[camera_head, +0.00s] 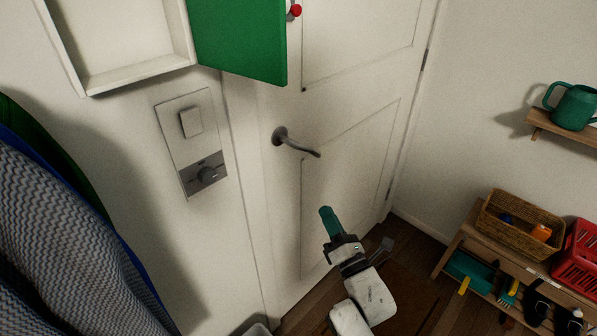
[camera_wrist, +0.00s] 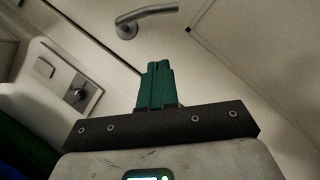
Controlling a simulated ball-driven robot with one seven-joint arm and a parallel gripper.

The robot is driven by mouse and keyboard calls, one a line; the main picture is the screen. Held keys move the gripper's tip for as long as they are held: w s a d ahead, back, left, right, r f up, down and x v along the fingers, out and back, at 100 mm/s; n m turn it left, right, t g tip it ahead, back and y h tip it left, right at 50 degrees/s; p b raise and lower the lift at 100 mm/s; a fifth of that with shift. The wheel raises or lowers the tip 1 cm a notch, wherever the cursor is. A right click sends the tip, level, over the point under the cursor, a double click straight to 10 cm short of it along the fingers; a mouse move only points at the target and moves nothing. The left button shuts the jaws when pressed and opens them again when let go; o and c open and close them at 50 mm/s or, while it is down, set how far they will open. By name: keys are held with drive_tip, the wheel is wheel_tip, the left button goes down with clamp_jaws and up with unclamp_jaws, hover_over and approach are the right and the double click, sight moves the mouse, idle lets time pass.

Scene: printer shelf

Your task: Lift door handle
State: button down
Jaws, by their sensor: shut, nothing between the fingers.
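A grey metal lever door handle (camera_head: 296,144) is fixed on the white panelled door (camera_head: 345,110). The lever points right and slopes slightly down in the head view. My gripper (camera_head: 326,212) has green fingers and is below the handle, apart from it, with nothing held. The handle also shows in the wrist view (camera_wrist: 147,14), beyond the tips of my shut gripper (camera_wrist: 158,68). The door appears closed in its frame.
A green cabinet door (camera_head: 240,38) with a red knob hangs open at the upper left. A switch plate (camera_head: 190,142) is left of the door. Patterned fabric (camera_head: 60,240) hangs at the left. A low shelf (camera_head: 465,233) bears a wicker basket at the right.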

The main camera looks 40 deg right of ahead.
drive_tip(key=shift+w, duration=0.15)
drive_tip(key=s+d+r+p+x, duration=0.1)
drive_tip(key=d+p+x, duration=0.1)
drive_tip(key=x, duration=1)
drive_tip(key=shift+r+p, duration=0.45)
drive_tip(key=shift+p, duration=0.4)
drive_tip(key=shift+w, duration=0.15)
drive_tip(key=shift+f+n+b, duration=0.1)
drive_tip(key=shift+n+b, duration=0.2)
drive_tip(key=shift+b, duration=0.3)
drive_tip(key=shift+d+y+b, duration=0.2)
drive_tip(key=shift+y+b, duration=0.1)
